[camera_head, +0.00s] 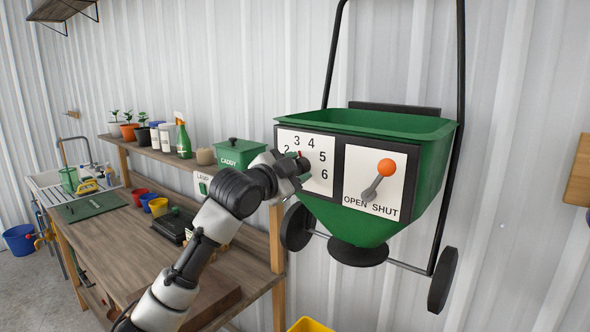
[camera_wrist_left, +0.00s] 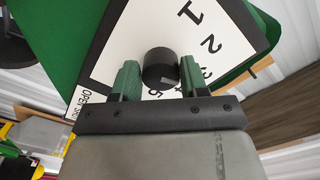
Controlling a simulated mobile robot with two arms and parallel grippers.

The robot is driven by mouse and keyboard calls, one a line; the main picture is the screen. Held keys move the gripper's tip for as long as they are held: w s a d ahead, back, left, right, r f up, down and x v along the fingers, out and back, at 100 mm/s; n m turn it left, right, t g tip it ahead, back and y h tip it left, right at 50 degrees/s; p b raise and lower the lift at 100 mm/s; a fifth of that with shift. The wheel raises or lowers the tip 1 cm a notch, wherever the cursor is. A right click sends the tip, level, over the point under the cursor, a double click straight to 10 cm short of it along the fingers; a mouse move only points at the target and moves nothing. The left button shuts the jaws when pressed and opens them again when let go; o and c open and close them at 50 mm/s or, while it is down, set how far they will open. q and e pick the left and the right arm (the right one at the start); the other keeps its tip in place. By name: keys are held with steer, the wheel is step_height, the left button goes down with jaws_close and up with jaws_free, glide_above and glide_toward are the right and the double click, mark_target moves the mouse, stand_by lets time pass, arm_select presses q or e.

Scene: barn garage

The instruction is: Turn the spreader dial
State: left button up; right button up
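The green spreader (camera_head: 408,165) hangs at the wall. Its white dial plate (camera_head: 318,145) carries numbers, with 2 to 6 readable in the head view. The round black dial knob (camera_wrist_left: 160,68) shows in the wrist view between the green fingers of my left gripper (camera_wrist_left: 159,78). Both fingers look to be against its sides. In the head view my left gripper (camera_head: 297,166) covers the lower left of the plate and hides most of the knob. My right gripper is not in view.
An orange-tipped lever (camera_head: 385,167) on the OPEN/SHUT plate is just right of the dial. A wooden workbench (camera_head: 125,245) with a shelf of pots, bottles and a green caddy (camera_head: 240,152) stands left. A spreader wheel (camera_head: 297,227) hangs below my gripper.

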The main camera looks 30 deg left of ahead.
arm_select(q)
steer(key=o, duration=0.3)
steer(key=shift+o, duration=0.2)
steer(key=s+b, duration=0.5)
steer(key=s, duration=0.5)
steer(key=shift+s+a+b, duration=0.4)
steer(key=shift+a, duration=0.05)
